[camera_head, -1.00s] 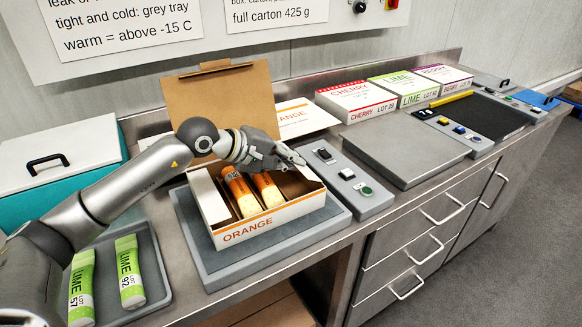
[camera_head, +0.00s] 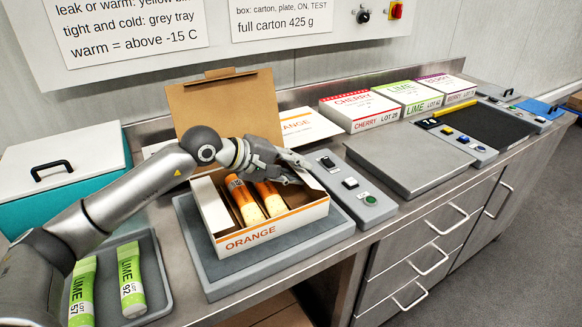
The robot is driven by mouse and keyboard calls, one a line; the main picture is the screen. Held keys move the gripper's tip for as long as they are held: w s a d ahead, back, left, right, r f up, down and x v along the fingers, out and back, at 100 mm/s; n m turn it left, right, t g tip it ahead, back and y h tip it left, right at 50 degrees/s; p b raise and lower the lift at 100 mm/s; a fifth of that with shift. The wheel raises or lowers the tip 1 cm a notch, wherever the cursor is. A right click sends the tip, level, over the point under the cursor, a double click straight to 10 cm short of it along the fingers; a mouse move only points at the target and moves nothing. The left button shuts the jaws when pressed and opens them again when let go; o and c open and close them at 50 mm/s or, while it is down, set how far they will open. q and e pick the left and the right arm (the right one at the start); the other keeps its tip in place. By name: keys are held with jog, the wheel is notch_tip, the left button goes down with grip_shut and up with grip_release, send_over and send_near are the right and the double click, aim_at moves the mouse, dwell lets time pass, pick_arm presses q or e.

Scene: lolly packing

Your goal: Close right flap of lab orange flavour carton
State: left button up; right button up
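The orange flavour carton (camera_head: 251,239) stands on a grey plate (camera_head: 222,284), its brown lid (camera_head: 226,101) raised at the back. Two orange lollies (camera_head: 245,201) lie inside. My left gripper (camera_head: 294,170) reaches in from the left over the back of the carton, with its fingertips at the right side. Its fingers look apart, and I see nothing held between them. The right flap is largely hidden by the fingers, so its angle and any contact cannot be told. My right gripper is not in view.
A control box with buttons (camera_head: 349,183) sits close right of the carton. A tray (camera_head: 155,264) with two lime lollies and a teal cool box (camera_head: 85,198) are at left. Cherry (camera_head: 360,109), lime and berry cartons stand behind right. A grey scale plate (camera_head: 405,160) is bare.

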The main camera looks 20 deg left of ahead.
pick_arm(q)
jog(key=v, duration=1.2)
